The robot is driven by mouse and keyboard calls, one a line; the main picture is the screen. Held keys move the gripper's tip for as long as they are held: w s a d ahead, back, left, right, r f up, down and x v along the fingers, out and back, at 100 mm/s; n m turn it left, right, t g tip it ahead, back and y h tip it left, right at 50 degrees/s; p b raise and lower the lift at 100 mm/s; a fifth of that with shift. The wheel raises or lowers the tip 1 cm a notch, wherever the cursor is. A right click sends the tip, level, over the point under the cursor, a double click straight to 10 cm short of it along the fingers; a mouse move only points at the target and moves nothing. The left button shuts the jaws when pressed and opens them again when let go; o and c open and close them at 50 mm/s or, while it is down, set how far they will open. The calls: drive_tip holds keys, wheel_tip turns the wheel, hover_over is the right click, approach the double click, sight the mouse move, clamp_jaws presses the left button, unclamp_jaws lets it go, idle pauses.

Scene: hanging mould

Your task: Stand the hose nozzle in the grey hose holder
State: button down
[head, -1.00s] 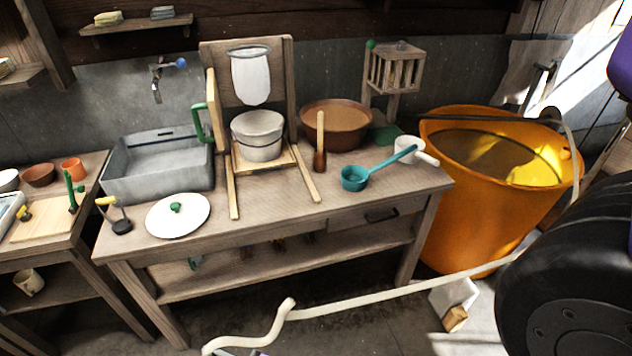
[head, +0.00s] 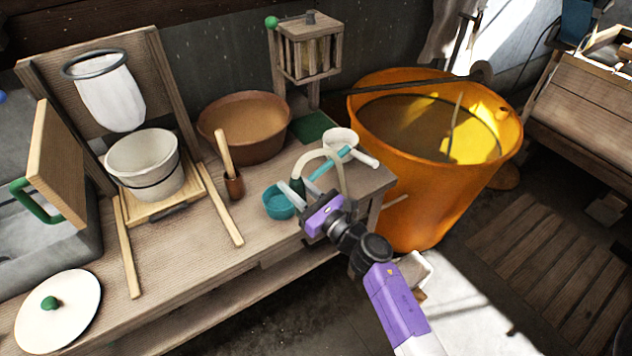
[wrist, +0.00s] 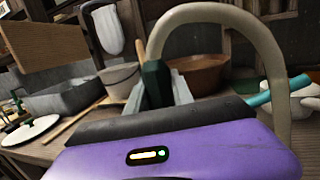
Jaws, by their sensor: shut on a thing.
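My gripper (head: 299,196) is held over the right part of the workbench, close to the teal ladle. It is shut on the dark green hose nozzle (wrist: 152,84), which is partly hidden by the fingers. In the wrist view the nozzle points upward beside a grey finger. A cream hose (wrist: 281,90) arches over the gripper and down its right side; the arch also shows in the head view (head: 322,153). I cannot clearly make out the grey hose holder in the current views.
A large orange tub (head: 405,205) is at the right.

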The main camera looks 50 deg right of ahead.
drive_tip(key=w+d+r+m+h, duration=0.1)
drive_tip(key=w+d+r+h, duration=0.15)
drive_tip(key=d+r, duration=0.85)
drive_tip(key=shift+t, duration=0.4)
drive_tip(key=f+b, duration=0.1)
drive_tip(key=f, duration=0.5)
drive_tip(key=f+b, duration=0.2)
drive_tip(key=f, duration=0.4)
drive_tip(key=a+f+b, duration=0.1)
drive_tip(key=f+b, duration=0.1)
drive_tip(key=f, duration=0.4)
drive_tip(key=shift+w+f, duration=0.15)
drive_tip(key=shift+f, duration=0.05)
drive_tip(key=shift+f+b, duration=0.2)
drive_tip(key=shift+b, duration=0.1)
drive_tip(key=c, duration=1.4)
unclamp_jaws()
drive_tip(key=shift+r, duration=0.1)
drive_tip(key=shift+r+p, duration=0.2)
drive_tip(key=shift+p, duration=0.15)
drive_tip(key=b+v, duration=0.2)
drive_tip(key=v, duration=1)
drive_tip(key=shift+d+f, duration=0.1)
